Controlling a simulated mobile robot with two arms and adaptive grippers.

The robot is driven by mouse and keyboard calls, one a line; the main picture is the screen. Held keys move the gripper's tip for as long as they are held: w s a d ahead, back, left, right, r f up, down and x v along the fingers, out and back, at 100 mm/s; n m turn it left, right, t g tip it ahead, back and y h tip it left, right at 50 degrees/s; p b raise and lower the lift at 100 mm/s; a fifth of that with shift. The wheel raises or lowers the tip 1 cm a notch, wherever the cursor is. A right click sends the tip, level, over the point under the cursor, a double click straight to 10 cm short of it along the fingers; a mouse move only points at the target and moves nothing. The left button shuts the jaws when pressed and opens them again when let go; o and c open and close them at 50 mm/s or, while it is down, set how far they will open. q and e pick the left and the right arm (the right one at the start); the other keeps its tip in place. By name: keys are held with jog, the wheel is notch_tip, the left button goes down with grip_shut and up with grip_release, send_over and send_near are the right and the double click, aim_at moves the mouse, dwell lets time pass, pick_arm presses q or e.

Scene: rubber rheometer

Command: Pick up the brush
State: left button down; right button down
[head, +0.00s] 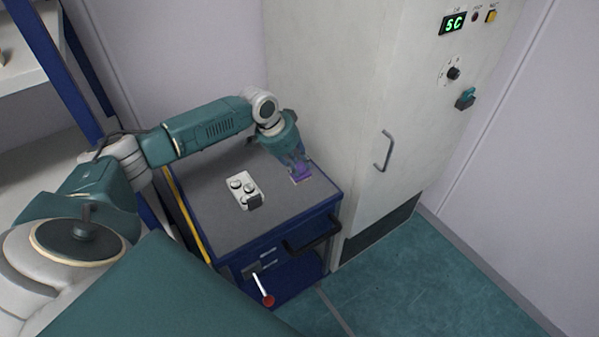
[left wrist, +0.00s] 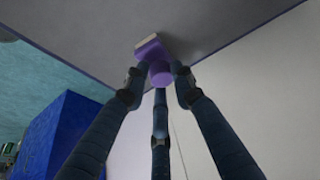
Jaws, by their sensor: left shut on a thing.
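The brush (head: 300,174) is purple and sits at the right part of the grey top of the blue cabinet, below my left gripper. In the left wrist view the brush (left wrist: 152,52) shows a purple body with a pale strip along one edge, close to the grey surface. My left gripper (head: 296,162) reaches down to it, and its dark fingers (left wrist: 160,85) are closed around the purple handle. Whether the brush touches the top or is slightly lifted I cannot tell. My right gripper is not in view.
A white tray (head: 235,181) with small round pieces lies left of the brush on the cabinet top (head: 213,221). A tall pale cabinet (head: 346,119) with a handle (head: 384,151) stands close on the right. A red-knobbed lever (head: 267,299) sticks out in front.

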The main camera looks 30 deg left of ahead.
aim_at(298, 166)
pick_arm(q)
jog(key=shift+r, duration=0.15)
notch_tip(298, 166, up, 20)
jog(key=b, duration=0.3)
